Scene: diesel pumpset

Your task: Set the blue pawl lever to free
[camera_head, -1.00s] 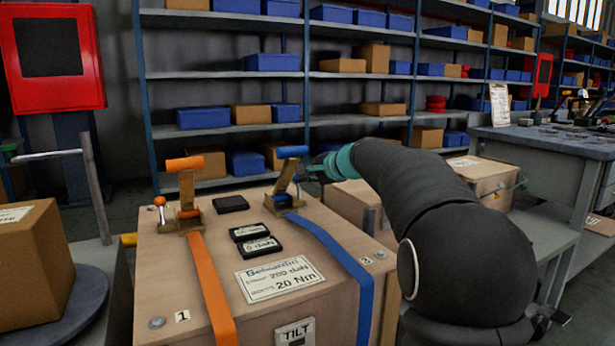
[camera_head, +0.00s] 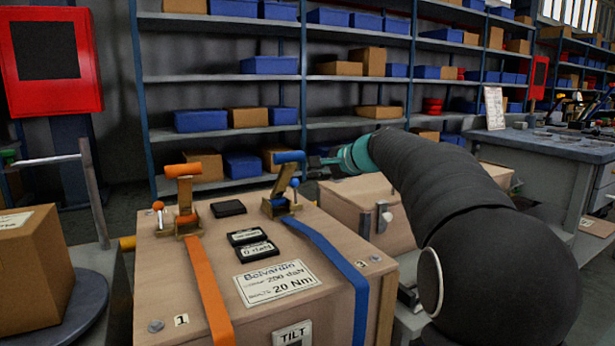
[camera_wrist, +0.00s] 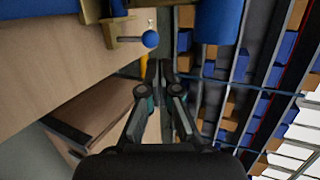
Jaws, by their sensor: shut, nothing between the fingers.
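The blue pawl lever shows as a blue ball knob (camera_head: 294,183) on a thin stem, at the right side of the brass-coloured blue-strap ratchet (camera_head: 281,203) on the crate. In the wrist view the ball (camera_wrist: 151,39) is at the upper middle, beside the brass bracket. The ratchet's blue handle (camera_head: 290,157) stands raised above it, and fills the top of the wrist view too (camera_wrist: 217,22). My gripper (camera_head: 316,162) is to the right of the ratchet, near the handle's end. In the wrist view its fingertips (camera_wrist: 160,66) are together, empty, and apart from the ball.
An orange-strap ratchet (camera_head: 186,215) with its own orange ball stands to the left on the same crate (camera_head: 170,280). Two small dark displays (camera_head: 252,243) lie between the straps. Another crate (camera_head: 340,198) stands behind on the right. Shelves line the back.

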